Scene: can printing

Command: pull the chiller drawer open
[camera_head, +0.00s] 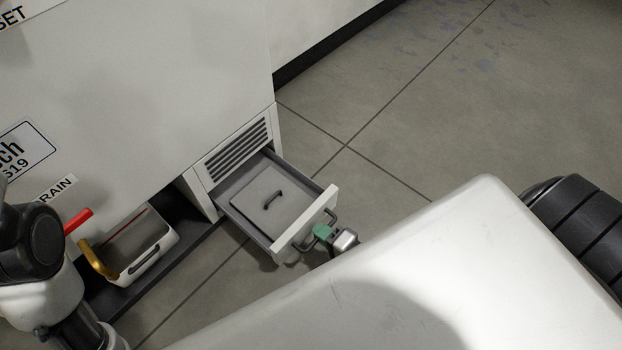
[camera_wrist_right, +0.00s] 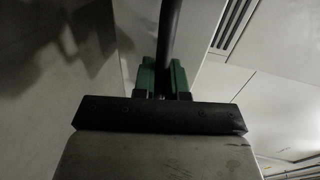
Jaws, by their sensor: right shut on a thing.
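The chiller drawer (camera_head: 305,220) is pulled out from the white cabinet, below a vent grille. Inside it lies a flat grey lid (camera_head: 258,190) with a small dark handle. My right gripper (camera_head: 324,232), with green fingertips, is at the drawer's front and shut on the dark bar handle (camera_head: 331,214). The right wrist view shows the green fingers (camera_wrist_right: 162,78) on both sides of the dark handle bar (camera_wrist_right: 170,35). My left arm shows at the left edge of the head view, but its gripper is not seen.
A white bin (camera_head: 152,258) with a dark handle sits in a low opening left of the drawer, below a red lever (camera_head: 78,220) and a brass-coloured pipe (camera_head: 97,262). Bare tiled floor (camera_head: 390,130) lies right of the drawer.

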